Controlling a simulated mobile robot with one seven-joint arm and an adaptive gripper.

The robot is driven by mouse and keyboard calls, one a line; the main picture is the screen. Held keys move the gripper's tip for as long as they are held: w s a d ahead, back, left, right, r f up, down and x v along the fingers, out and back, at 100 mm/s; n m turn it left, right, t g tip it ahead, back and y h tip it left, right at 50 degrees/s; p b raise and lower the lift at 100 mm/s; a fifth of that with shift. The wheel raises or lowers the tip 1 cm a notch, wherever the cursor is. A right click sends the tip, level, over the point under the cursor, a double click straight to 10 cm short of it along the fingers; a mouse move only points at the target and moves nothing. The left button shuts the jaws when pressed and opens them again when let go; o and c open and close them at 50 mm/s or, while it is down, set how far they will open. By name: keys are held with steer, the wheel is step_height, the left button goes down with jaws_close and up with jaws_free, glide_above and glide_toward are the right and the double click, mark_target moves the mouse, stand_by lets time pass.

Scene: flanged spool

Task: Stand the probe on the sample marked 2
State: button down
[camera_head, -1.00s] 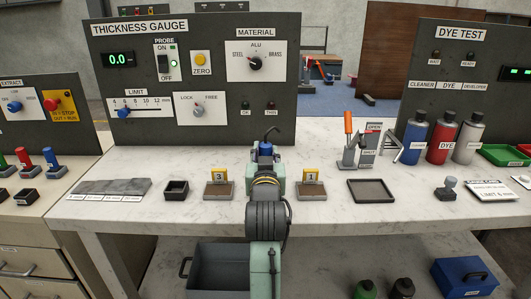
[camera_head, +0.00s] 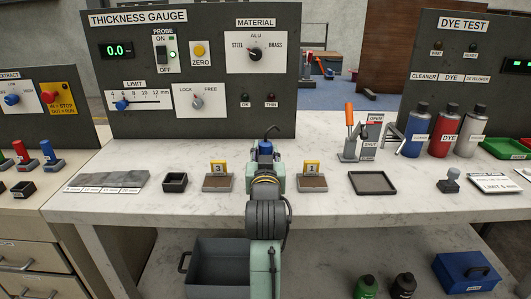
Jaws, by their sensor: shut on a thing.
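My arm reaches straight ahead over the worktop, and my gripper (camera_head: 265,158) is at its far end, seen from behind. Its fingertips are mostly hidden by my own wrist. It is shut on what looks like the probe (camera_head: 266,146), a blue-topped piece with a dark curved cable rising from it. The sample marked 3 (camera_head: 218,183) lies left of my arm and the sample marked 1 (camera_head: 312,182) right of it, each a brown block with a yellow tag. No sample marked 2 shows; my arm covers the space between those two.
The thickness gauge panel (camera_head: 150,75) stands behind, its display at 0.0 and probe switch lit green. A small black holder (camera_head: 175,182) and grey plate (camera_head: 107,181) lie left. A black tray (camera_head: 372,183), orange-handled lever (camera_head: 349,130) and spray cans (camera_head: 443,131) are right.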

steer(key=shift+f+b, duration=0.4)
steer(key=shift+f, duration=0.15)
stand_by(0.4)
stand_by(0.5)
step_height(320, 180, up, 7)
steer(key=p, duration=0.6)
steer(key=shift+r+p, duration=0.1)
steer(key=shift+p, duration=0.2)
